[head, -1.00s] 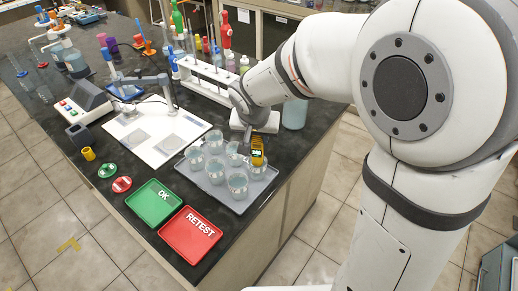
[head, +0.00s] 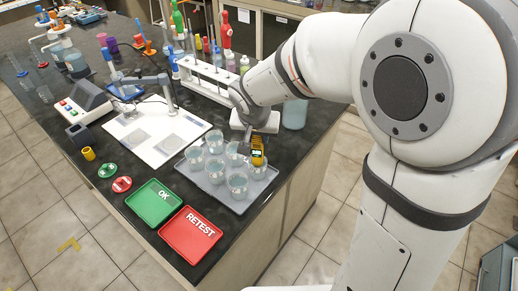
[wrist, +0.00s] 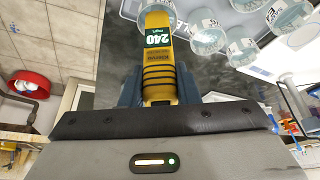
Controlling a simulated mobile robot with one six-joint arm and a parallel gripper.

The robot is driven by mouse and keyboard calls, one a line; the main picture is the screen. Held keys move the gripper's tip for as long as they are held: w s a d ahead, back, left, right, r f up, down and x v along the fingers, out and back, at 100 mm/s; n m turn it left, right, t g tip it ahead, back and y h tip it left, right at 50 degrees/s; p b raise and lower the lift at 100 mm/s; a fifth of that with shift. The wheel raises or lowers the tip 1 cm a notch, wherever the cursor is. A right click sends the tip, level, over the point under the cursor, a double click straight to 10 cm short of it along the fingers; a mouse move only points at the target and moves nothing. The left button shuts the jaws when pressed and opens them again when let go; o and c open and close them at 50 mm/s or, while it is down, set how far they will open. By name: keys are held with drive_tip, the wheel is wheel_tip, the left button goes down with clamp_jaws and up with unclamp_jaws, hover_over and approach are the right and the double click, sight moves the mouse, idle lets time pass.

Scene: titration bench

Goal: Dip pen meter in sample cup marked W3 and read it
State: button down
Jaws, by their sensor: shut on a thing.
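The yellow pen meter (head: 258,158) is held in my gripper (wrist: 160,88), which is shut on its body. In the wrist view the meter (wrist: 158,65) has a green display with 240, upside down. Its far end overlaps a clear cup (wrist: 157,10) at the top edge; I cannot tell whether the tip is inside. In the head view the meter is at the right side of the grey tray (head: 262,182), beside a cup (head: 235,154). Several clear cups with pale liquid stand there, such as the front one (head: 238,186). Their labels are too small to read surely.
A green OK tray (head: 153,203) and a red RETEST tray (head: 190,235) lie at the bench's front edge. A white plate (head: 150,135) with a stand is left of the cups. A white rack (head: 205,80) and bottles stand behind. My arm fills the right.

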drive_tip(key=shift+r, duration=0.15)
drive_tip(key=shift+r+p, duration=1.55)
drive_tip(key=shift+r, duration=1.45)
drive_tip(key=shift+r+p, duration=1.05)
drive_tip(key=shift+r, duration=0.8)
drive_tip(key=shift+f, duration=0.1)
